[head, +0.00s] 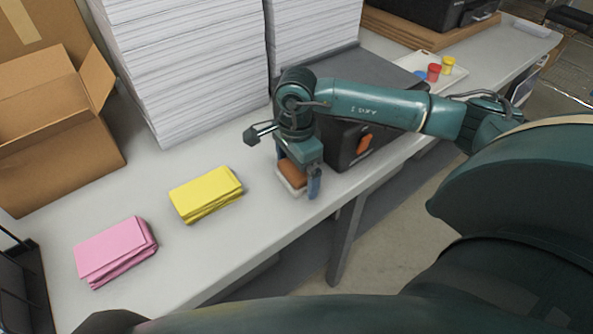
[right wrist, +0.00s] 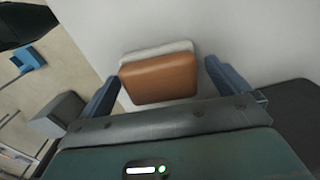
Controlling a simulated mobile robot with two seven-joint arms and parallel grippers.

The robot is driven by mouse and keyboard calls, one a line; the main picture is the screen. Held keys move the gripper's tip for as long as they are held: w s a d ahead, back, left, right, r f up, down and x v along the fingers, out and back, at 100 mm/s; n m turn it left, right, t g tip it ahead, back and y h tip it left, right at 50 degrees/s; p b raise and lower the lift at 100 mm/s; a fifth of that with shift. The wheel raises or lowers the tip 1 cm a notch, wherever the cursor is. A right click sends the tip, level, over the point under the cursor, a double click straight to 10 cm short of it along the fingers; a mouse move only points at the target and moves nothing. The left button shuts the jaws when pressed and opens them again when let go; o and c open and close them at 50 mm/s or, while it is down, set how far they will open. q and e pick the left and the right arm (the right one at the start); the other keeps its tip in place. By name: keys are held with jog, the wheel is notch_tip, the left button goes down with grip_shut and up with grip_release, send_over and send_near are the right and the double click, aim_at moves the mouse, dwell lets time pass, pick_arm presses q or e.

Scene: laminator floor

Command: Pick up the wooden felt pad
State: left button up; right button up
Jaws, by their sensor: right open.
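The wooden felt pad (head: 292,176) has an orange-brown wooden top over a pale layer and sits on the light table near its front edge. It also shows in the right wrist view (right wrist: 158,78), between the two blue fingers. My right gripper (head: 299,184) points down over the pad, open, with its fingers on either side. In the right wrist view a gap shows between the pad and each finger (right wrist: 166,90). The pad's far side is partly hidden by the gripper in the head view. My left gripper is not in view.
A black laminator (head: 347,140) stands right beside the gripper. A yellow stack (head: 206,192) and a pink stack (head: 116,250) lie to the left. Tall white paper stacks (head: 185,60) and an open cardboard box (head: 50,120) stand behind. A tray (head: 455,74) with coloured pots lies far right.

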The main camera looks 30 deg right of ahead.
jog(key=c, duration=1)
notch_tip(320, 180, up, 10)
jog(key=shift+b, duration=0.7)
jog(key=shift+c, duration=0.2)
jog(key=o, duration=0.4)
jog(key=shift+c, duration=1.4)
